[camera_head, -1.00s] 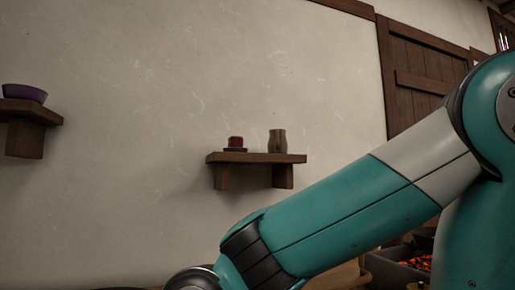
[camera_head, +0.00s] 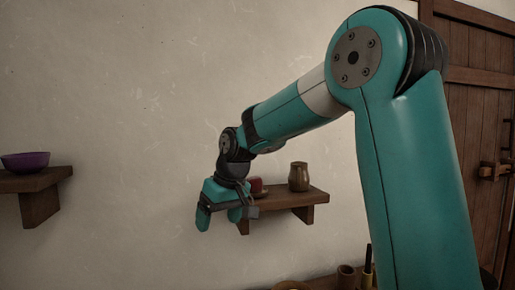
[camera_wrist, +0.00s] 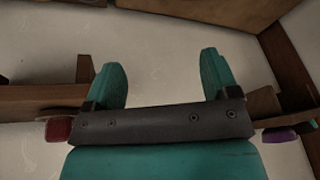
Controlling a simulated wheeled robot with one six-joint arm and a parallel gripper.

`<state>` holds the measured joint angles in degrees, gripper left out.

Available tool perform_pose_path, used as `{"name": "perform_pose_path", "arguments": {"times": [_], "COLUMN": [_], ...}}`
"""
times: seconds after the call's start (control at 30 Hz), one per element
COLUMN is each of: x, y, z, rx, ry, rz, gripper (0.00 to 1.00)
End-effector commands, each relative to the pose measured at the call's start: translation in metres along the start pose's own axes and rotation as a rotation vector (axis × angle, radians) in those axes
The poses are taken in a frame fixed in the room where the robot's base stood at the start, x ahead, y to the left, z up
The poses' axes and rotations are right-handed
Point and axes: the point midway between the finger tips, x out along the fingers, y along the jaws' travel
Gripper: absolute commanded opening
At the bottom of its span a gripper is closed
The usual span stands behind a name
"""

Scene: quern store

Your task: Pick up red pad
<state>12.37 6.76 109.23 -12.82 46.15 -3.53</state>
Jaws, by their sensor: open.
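A small red pad (camera_head: 256,185) sits on the middle wall shelf (camera_head: 297,196), near its left end and partly hidden behind my gripper. In the wrist view a red block (camera_wrist: 58,130), apparently the same pad, shows at the left, partly covered by the gripper body. My gripper (camera_head: 219,217) hangs in front of and left of the shelf's left end, with its fingers pointing down. In the wrist view the two teal fingers (camera_wrist: 162,72) stand wide apart with nothing between them. The gap between gripper and pad is hard to judge.
A brown pot (camera_head: 299,177) stands right of the pad on the same shelf. A purple bowl (camera_head: 25,162) sits on another shelf (camera_head: 40,181) at the left. A wooden door (camera_head: 470,130) is at the right. Cups (camera_head: 347,275) show at the bottom edge. The wall between the shelves is bare.

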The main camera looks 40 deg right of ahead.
Motion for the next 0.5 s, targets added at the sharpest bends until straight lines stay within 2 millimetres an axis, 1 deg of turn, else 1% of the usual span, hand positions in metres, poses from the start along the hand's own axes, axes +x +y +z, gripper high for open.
{"name": "perform_pose_path", "arguments": {"times": [0.03,0.07,0.1,0.17,0.2,0.3,0.4,0.5], "x": [-0.043,-0.055,-0.072,-0.096,-0.111,-0.144,-0.167,-0.180], "y": [0.019,0.031,0.047,0.070,0.086,0.121,0.148,0.166], "z": [-0.024,-0.034,-0.045,-0.060,-0.069,-0.086,-0.096,-0.100], "rx": [0.038,0.060,0.087,0.129,0.155,0.213,0.255,0.284], "ry": [0.010,0.017,0.025,0.036,0.042,0.057,0.068,0.075], "rz": [0.024,0.039,0.058,0.086,0.104,0.144,0.174,0.195], "gripper": [0.81,0.81,0.81,0.81,0.81,0.81,0.81,0.81]}}
